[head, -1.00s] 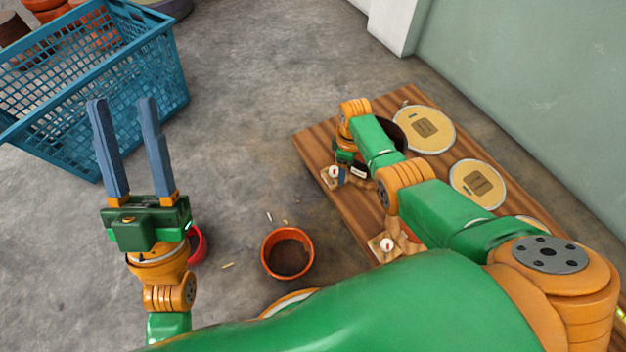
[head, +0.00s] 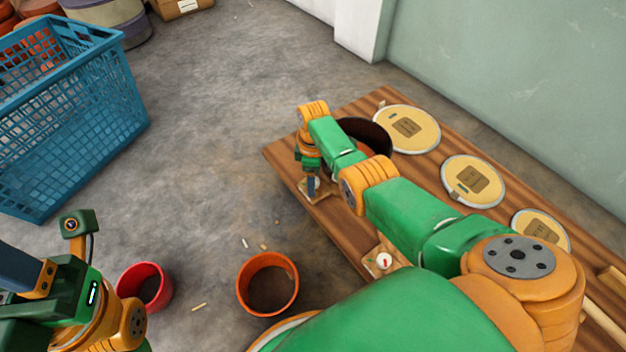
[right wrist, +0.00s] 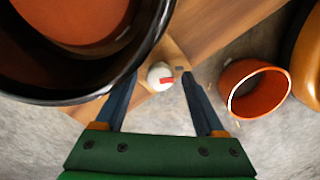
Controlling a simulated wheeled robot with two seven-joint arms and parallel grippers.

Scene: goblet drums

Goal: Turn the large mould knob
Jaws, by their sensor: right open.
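A white knob with a red mark (right wrist: 160,76) sits on a small wooden plate (head: 314,194) at the bench's near left edge, beside a large dark round mould (head: 367,133). The mould's dark rim also fills the upper left of the right wrist view (right wrist: 70,97). My right gripper (head: 312,184) is open and points down over this knob. In the right wrist view its two fingers (right wrist: 161,82) stand either side of the knob, with gaps visible. A second white knob (head: 384,261) is nearer on the bench. My left gripper (head: 22,272) is at the lower left, away from the bench; its fingertips are cut off.
Round cream discs (head: 408,129) lie along the wooden bench (head: 352,222). An orange pot (head: 267,284) and a red pot (head: 145,287) stand on the floor. A blue crate (head: 75,135) is at the upper left. The pale wall (head: 520,80) runs behind the bench.

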